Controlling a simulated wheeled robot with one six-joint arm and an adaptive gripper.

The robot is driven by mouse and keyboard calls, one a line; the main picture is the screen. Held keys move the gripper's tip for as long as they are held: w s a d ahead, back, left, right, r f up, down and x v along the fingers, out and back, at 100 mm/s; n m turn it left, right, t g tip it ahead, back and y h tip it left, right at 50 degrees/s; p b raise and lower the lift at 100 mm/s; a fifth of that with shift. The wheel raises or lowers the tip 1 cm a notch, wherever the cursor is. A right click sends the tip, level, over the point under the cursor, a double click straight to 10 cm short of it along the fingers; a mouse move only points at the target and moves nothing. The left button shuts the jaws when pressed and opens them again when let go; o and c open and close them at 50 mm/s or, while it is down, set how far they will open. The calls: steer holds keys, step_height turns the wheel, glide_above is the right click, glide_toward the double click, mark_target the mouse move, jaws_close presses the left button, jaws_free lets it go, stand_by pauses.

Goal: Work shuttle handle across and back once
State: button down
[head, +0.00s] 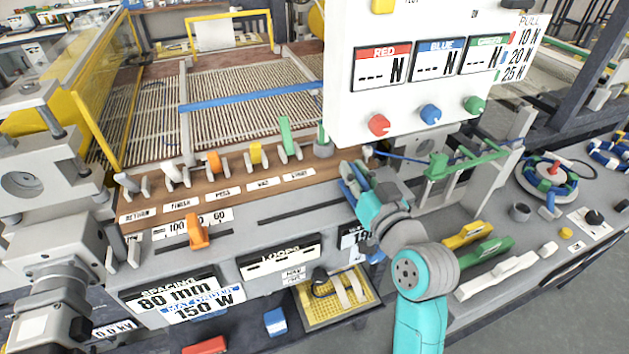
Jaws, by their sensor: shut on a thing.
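My gripper (350,180) is at the right part of the bench front, just below the hanging white panel. It is shut on what appears to be the shuttle handle. The gripper and wrist hide nearly all of that handle, so its shape and exact grip cannot be seen. A long dark slot (297,211) runs along the grey bench front to the left of the gripper. Behind it, the mesh bed (236,113) of thin pale strands is crossed by a blue bar (250,97).
A row of levers, including an orange one (214,163) and a green one (286,136), stands left of my gripper. An orange slider lever (196,231) is further left. The white panel (420,100) hangs close above. A green clamp (462,162) stands to the right.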

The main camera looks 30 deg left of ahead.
steer(key=w+d, duration=0.4)
steer(key=w, duration=0.1)
steer(key=shift+w+d+r, duration=0.1)
steer(key=shift+w+d, duration=0.15)
steer(key=shift+d, duration=0.15)
steer(key=c, duration=1.1)
jaws_free()
steer(key=v, duration=1.2)
